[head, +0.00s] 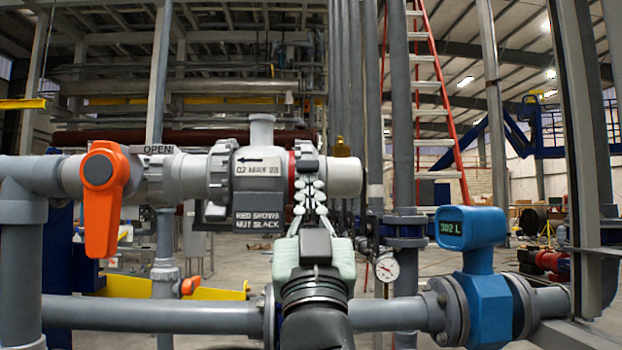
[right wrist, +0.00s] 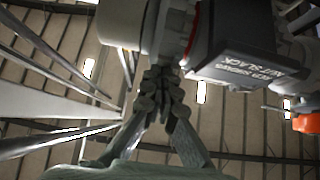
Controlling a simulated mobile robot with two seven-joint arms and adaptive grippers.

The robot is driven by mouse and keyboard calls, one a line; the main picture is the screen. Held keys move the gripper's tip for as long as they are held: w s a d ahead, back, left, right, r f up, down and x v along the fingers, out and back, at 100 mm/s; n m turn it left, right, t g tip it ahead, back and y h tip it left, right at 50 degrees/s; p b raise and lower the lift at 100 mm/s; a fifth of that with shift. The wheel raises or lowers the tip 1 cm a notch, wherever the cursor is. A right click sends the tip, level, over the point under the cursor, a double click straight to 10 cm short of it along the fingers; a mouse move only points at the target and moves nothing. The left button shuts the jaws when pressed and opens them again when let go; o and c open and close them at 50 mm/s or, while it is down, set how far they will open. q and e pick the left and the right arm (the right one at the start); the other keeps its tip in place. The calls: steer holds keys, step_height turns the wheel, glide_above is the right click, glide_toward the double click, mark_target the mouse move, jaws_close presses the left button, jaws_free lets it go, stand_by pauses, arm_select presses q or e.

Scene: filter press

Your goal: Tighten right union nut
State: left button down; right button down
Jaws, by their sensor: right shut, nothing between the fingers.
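My right gripper (head: 310,190) comes up from below in front of the nut. Its fingers are shut with nothing between them. In the right wrist view the fingertips (right wrist: 162,85) lie just below the nut; contact cannot be told. My left gripper is out of view.
A sign (head: 259,219) reads "RED SHOWS NUT SLACK". An orange valve handle (head: 103,195) hangs down at the left near an "OPEN" label. A lower grey pipe (head: 160,314) crosses in front, with a blue meter (head: 478,265) and a gauge (head: 387,268) at the right.

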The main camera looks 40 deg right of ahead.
mark_target(304, 161)
steer(key=shift+s+r, duration=0.15)
steer(key=shift+r, duration=0.15)
steer(key=shift+a+r, duration=0.15)
steer(key=shift+r, duration=0.85)
steer(key=shift+w+r, duration=0.2)
steer(key=shift+r, duration=0.4)
steer(key=shift+w+r, duration=0.2)
steer(key=shift+r, duration=0.4)
steer(key=shift+w+r, duration=0.4)
steer(key=shift+r, duration=0.2)
steer(key=shift+d+r, duration=0.35)
steer(key=shift+r, duration=0.3)
steer(key=s+f+b, duration=0.1)
steer(key=f, duration=0.1)
steer(key=s+a+f+b, duration=0.1)
steer(key=f+b, duration=0.1)
steer(key=s+a+f+b, duration=0.1)
steer(key=f+b, duration=0.1)
steer(key=f, duration=0.1)
steer(key=shift+a, duration=0.25)
steer(key=shift+s+a+f, duration=0.15)
steer(key=shift+s+f, duration=0.1)
steer(key=shift+f, duration=0.1)
